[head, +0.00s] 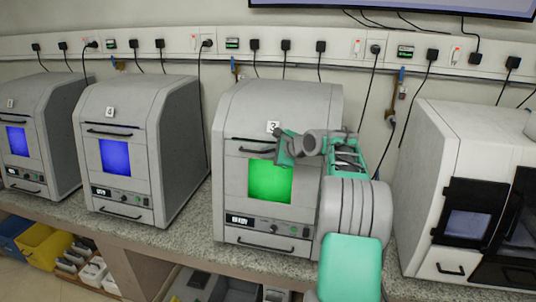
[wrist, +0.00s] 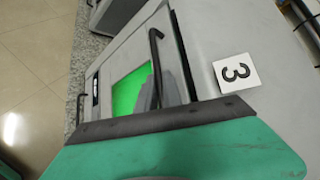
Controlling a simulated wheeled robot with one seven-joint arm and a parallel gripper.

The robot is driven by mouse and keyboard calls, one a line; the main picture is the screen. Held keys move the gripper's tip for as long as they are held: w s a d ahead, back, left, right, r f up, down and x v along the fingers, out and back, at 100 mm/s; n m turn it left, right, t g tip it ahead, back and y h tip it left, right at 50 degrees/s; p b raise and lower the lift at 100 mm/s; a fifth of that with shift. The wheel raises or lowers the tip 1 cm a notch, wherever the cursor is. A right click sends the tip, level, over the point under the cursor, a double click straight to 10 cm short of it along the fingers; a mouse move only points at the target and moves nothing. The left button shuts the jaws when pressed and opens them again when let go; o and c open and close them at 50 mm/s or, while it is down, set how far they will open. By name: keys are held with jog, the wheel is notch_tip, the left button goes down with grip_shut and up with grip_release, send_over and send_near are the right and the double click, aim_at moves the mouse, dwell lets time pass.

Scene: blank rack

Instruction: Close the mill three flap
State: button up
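Mill three (head: 322,110) is a grey box on the bench with a "3" label, also in the wrist view (wrist: 236,72). Its front flap (head: 235,180) has a bright green window and a black bar handle (head: 250,151); the handle stands out in the wrist view (wrist: 155,50). A dark strip runs along the flap's top edge; I cannot tell whether the flap is slightly ajar. My gripper (head: 283,155) is in front of the flap's upper right, just right of the handle. Its grey fingers (wrist: 157,95) overlap the window in the wrist view. Their opening and any contact are unclear.
Two similar mills with blue windows, one labelled 4 (head: 165,110), stand to the left. A white machine with a dark door (head: 425,140) stands to the right. The speckled bench edge (head: 200,245) runs along the front. Yellow and blue bins (head: 42,245) sit below left.

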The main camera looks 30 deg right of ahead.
jog(key=shift+o, duration=0.7)
jog(key=shift+d+r, duration=0.2)
jog(key=shift+d, duration=0.1)
jog(key=shift+s+r+b, duration=0.15)
jog(key=shift+s+b, duration=0.15)
jog(key=shift+b, duration=0.1)
jog(key=a+b+v, duration=0.1)
jog(key=v, duration=0.5)
jog(key=shift+s+d+r, duration=0.15)
jog(key=shift+s+d, duration=0.25)
jog(key=shift+s, duration=0.1)
jog(key=s+a+f+n+g+b, duration=0.15)
jog(key=s+a+n, duration=0.25)
jog(key=a, duration=0.4)
jog(key=s+a+f+n+g+h, duration=0.1)
jog(key=s+a+f+n, duration=0.15)
jog(key=a+n, duration=0.35)
jog(key=s+a+f+n+g, duration=0.2)
jog(key=s+a+n, duration=0.15)
jog(key=a, duration=0.55)
jog(key=s+a+f+n+g, duration=0.1)
jog(key=s+f+n, duration=0.3)
jog(key=s, duration=0.5)
jog(key=s+a+f+n+g+h+b, duration=0.1)
jog(key=s+a+f+n, duration=0.3)
jog(key=s, duration=0.5)
jog(key=shift+f+n+g, duration=0.35)
jog(key=shift+f+n, duration=0.2)
jog(key=shift+f, duration=0.1)
